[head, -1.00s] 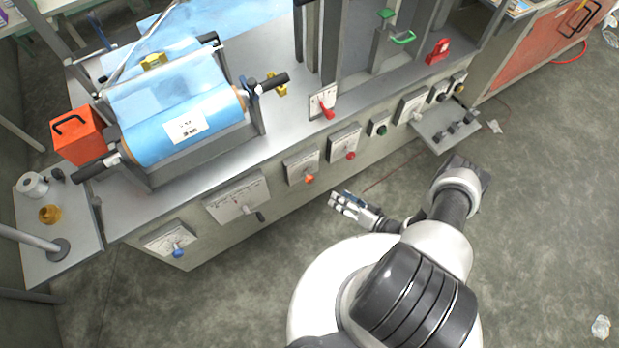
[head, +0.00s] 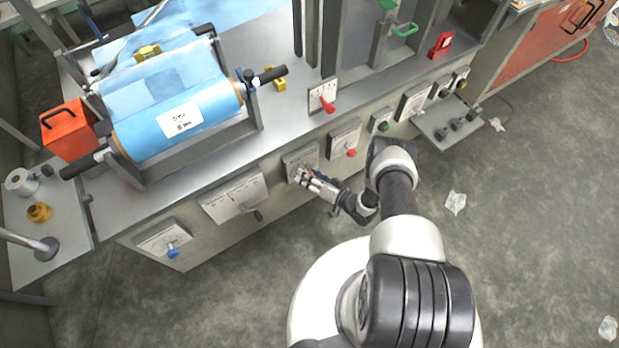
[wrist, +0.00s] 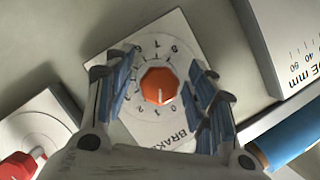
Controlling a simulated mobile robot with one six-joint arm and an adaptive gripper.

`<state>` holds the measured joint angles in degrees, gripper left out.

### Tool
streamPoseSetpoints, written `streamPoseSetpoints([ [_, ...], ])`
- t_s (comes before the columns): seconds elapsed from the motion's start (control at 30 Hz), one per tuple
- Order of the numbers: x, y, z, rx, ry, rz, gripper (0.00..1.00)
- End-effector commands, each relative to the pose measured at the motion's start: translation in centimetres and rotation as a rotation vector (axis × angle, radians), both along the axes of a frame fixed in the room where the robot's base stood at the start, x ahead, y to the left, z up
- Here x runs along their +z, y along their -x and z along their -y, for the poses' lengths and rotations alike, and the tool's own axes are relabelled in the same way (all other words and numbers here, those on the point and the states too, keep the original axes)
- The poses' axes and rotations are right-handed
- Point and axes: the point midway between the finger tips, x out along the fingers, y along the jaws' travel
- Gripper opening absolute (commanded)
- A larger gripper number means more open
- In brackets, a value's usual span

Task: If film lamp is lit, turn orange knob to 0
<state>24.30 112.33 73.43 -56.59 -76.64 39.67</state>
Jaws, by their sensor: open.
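The orange knob (wrist: 159,86) sits at the middle of a white dial plate (wrist: 150,125) with numbers and the partly visible word "BRAKE". A pale line on the knob points downward in the wrist view; the exact number is hard to read. My gripper (wrist: 164,74) is open, its blue-padded fingers on either side of the knob; contact cannot be told. In the head view my gripper (head: 302,175) is in front of the dial plate (head: 300,157) and mostly hides the knob. I cannot make out the film lamp or whether it is lit.
A red knob (wrist: 22,165) is on the neighbouring plate, also seen in the head view (head: 351,153). A panel with a dark lever (head: 257,214) and a blue knob (head: 173,252) lie left. The floor to the right is mostly clear.

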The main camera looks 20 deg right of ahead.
Motion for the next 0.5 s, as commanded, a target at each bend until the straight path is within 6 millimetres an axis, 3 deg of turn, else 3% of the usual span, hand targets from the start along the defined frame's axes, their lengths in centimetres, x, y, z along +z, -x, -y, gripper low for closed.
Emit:
streamPoseSetpoints([
  [0.2,0.04,-0.03,0.01,0.0,0.001,0.001,0.5],
  [0.5,0.03,-0.01,0.03,0.0,0.001,0.001,0.3],
])
